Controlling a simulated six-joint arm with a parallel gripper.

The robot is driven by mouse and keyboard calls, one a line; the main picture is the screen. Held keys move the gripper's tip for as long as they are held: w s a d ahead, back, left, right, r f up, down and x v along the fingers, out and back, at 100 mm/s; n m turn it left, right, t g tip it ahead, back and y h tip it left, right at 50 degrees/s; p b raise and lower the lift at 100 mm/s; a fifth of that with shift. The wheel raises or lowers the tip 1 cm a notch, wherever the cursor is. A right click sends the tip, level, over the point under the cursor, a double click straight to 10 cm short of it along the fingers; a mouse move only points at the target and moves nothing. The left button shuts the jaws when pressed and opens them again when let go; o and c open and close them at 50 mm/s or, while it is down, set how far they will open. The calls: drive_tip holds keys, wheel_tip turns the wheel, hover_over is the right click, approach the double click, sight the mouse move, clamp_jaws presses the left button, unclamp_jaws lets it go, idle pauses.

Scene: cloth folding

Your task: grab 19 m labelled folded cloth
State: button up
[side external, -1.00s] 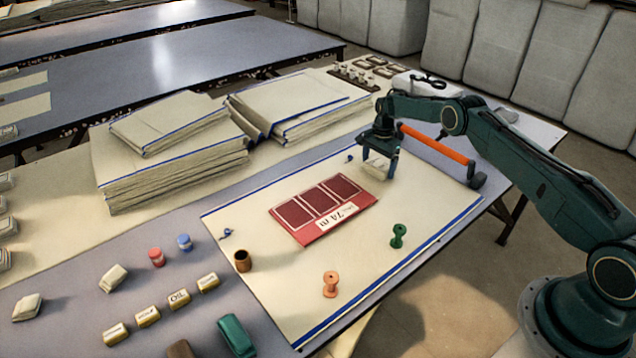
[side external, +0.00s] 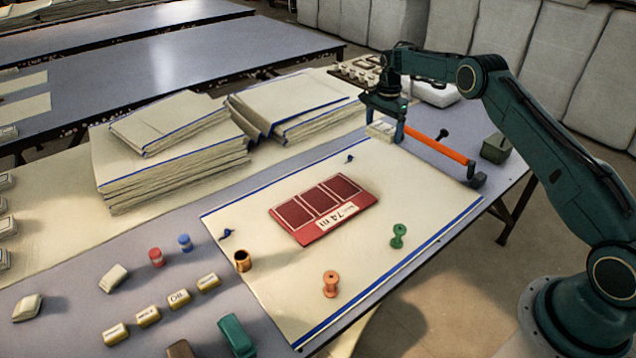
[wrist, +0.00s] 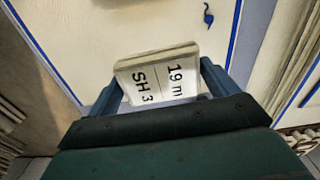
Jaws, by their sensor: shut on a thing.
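My gripper (side external: 385,118) is shut on a small folded cream cloth (side external: 380,130) and holds it up near the far right edge of the large cream cloth sheet (side external: 275,268). In the wrist view the folded cloth (wrist: 160,78) sits between the two blue-grey fingers of my gripper (wrist: 165,85). Its white label reads "19 m" and "SH 3". The cloth's underside is hidden in the wrist view.
Stacked cloths (side external: 170,178) stand behind left. An orange-handled tool (side external: 440,143) lies by the right edge.

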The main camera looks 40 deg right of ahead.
sight(383, 127)
wheel_tip(383, 127, up, 7)
drive_tip(key=shift+f, duration=0.1)
idle(0.7)
